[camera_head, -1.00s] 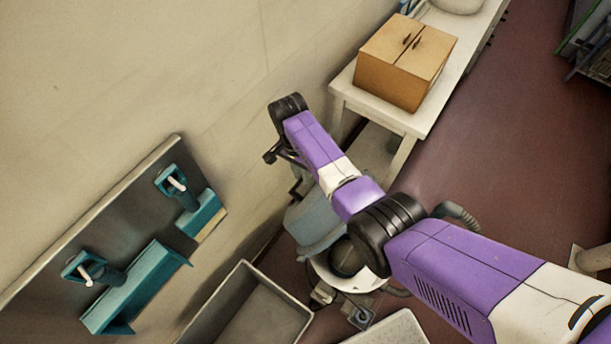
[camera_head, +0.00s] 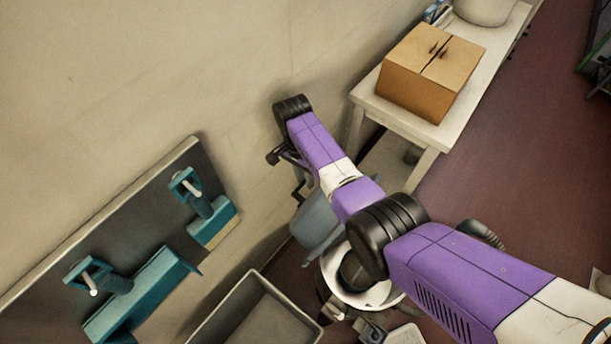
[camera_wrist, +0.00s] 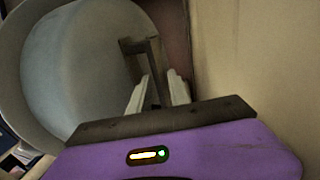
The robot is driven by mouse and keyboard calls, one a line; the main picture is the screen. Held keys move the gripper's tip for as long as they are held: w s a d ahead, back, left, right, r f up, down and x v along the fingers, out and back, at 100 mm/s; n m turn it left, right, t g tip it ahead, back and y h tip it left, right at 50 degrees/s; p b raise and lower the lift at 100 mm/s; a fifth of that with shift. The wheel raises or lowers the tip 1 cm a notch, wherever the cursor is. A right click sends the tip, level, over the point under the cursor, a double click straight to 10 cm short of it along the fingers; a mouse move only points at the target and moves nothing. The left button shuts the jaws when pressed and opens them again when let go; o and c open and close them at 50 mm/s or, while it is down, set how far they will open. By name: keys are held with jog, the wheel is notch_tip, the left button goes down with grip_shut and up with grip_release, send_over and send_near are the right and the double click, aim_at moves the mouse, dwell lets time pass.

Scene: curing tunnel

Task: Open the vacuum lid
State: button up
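The vacuum lid (camera_head: 316,222) is grey-blue and stands tilted up on the wall side of the vacuum (camera_head: 335,292), whose round opening shows partly behind my arm. In the wrist view the lid (camera_wrist: 75,75) fills the left side as a large round shape with a raised rim. A dark bracket-shaped handle (camera_wrist: 136,46) stands out from it. My gripper (camera_wrist: 157,88) has its two pale fingers apart, with a leg of the handle between them. A gap shows beside the right finger. In the head view my arm hides most of the gripper.
A plain wall is close on the right of the wrist view. A grey bin (camera_head: 215,318) stands left of the vacuum. A white table (camera_head: 440,135) with a cardboard box (camera_head: 425,78) is behind.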

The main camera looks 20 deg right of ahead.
jog(key=shift+o, duration=1.3)
jog(key=shift+w, duration=0.1)
jog(key=shift+r, duration=0.15)
notch_tip(320, 180, up, 8)
jog(key=shift+w+a+f, duration=0.25)
jog(key=shift+w, duration=0.2)
